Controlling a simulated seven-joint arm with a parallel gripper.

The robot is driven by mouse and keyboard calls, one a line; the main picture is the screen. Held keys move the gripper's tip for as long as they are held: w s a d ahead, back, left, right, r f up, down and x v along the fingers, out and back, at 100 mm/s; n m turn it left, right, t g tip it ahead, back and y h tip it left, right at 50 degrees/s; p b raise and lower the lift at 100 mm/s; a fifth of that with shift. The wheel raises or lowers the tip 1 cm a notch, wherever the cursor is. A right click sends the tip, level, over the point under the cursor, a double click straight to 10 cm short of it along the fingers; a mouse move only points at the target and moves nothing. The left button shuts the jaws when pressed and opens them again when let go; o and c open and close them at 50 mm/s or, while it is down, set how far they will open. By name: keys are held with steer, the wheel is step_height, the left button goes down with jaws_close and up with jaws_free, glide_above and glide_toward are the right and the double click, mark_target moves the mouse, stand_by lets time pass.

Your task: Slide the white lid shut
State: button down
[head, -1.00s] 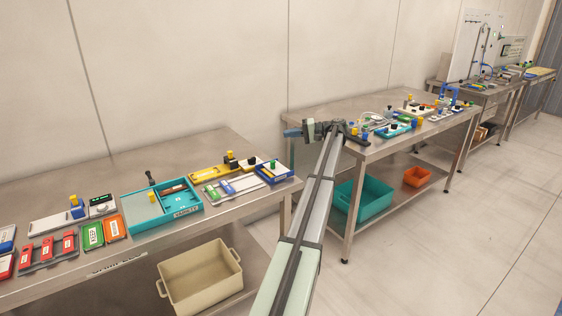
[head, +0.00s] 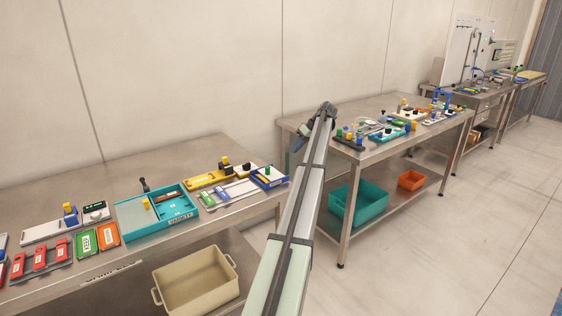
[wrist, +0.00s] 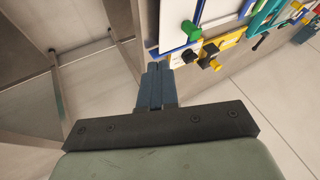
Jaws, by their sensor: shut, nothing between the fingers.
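Several sliding pieces have white plates, and I cannot tell which one is the white lid. A blue tray (head: 276,180) with a white plate and a green knob (head: 268,169) lies at the near table's right end. A white plate with a blue-and-yellow knob (head: 70,213) lies further left. My gripper (head: 296,146) hangs left of my arm's end, in the gap between the two tables, touching nothing. In the wrist view its blue fingers (wrist: 154,68) are together and empty. A green knob (wrist: 191,30) on a white plate shows beyond them.
A teal tray (head: 178,229) stands mid-table, with a yellow plate (head: 205,180) beside it. Red, green and orange pieces lie at the left. A beige bin (head: 196,283) is on the lower shelf. The second table (head: 378,152) holds many small fixtures. Floor is clear at right.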

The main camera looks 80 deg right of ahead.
mark_target(266, 169)
steer(key=x, duration=0.9)
steer(key=shift+a, duration=0.1)
steer(key=w+a, duration=0.2)
steer(key=shift+w+a+f, duration=0.15)
steer(key=shift+w+f, duration=0.15)
steer(key=shift+w, duration=0.1)
steer(key=shift+w+a, duration=0.2)
steer(key=shift+w, duration=0.05)
steer(key=shift+w+a, duration=1.5)
steer(key=shift+a, duration=0.05)
steer(key=s+d, duration=0.3)
steer(key=shift+s+d, duration=0.1)
steer(key=shift+d, duration=0.2)
steer(key=v, duration=1)
steer(key=shift+a, duration=0.25)
